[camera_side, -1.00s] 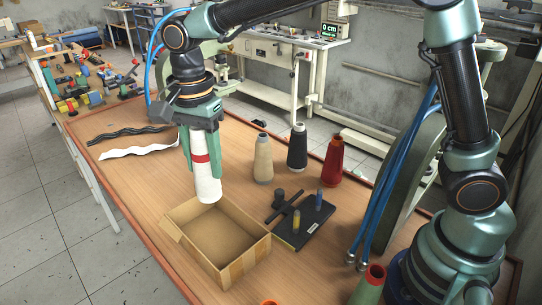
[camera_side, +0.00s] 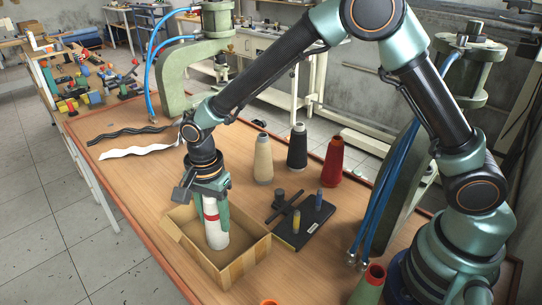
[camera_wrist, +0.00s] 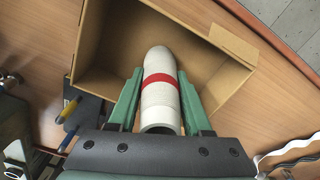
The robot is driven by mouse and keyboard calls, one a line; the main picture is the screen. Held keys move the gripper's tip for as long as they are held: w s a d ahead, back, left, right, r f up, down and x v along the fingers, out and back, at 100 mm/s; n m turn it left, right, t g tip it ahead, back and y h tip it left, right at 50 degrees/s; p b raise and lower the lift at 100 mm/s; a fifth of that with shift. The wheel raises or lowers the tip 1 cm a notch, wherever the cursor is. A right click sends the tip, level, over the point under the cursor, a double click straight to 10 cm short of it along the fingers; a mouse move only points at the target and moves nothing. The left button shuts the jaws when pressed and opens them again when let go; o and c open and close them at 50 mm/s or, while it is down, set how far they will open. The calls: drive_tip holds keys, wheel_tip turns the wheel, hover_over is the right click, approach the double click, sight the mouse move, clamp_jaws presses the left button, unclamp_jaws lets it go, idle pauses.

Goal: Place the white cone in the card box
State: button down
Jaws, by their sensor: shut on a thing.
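The white cone (camera_side: 215,236) has a red band and stands upright between the fingers of my gripper (camera_side: 215,207). My gripper is shut on it. In the side view the cone's lower end is inside the open card box (camera_side: 246,264), below the rim. I cannot tell whether it touches the box floor. In the wrist view the cone (camera_wrist: 160,98) lies between the two green fingers of my gripper (camera_wrist: 160,85), with the card box (camera_wrist: 85,45) around its far end. The cone's upper end is partly hidden by my gripper.
Beige (camera_side: 263,160), black (camera_side: 297,148) and red (camera_side: 333,160) cones stand behind the box. A dark plate (camera_side: 304,222) with small upright parts lies right of it. A green cone (camera_side: 369,284) stands at front right. Wavy black (camera_side: 128,134) and white (camera_side: 140,151) strips lie at back left.

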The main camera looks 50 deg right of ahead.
drive_tip(key=shift+f, duration=0.15)
drive_tip(key=shift+c, duration=1.7)
unclamp_jaws()
wheel_tip(320, 180, up, 12)
drive_tip(key=s+d+r+n+t, duration=0.2)
drive_tip(key=s+d+n, duration=0.3)
drive_tip(key=d, duration=0.5)
drive_tip(key=s+d+r+n+t, duration=0.3)
drive_tip(key=s+d+r+n, duration=0.2)
drive_tip(key=d+n, duration=0.3)
drive_tip(key=shift+s+d+r+n+t, duration=0.3)
drive_tip(key=shift+s+d, duration=0.45)
drive_tip(key=shift+d, duration=0.25)
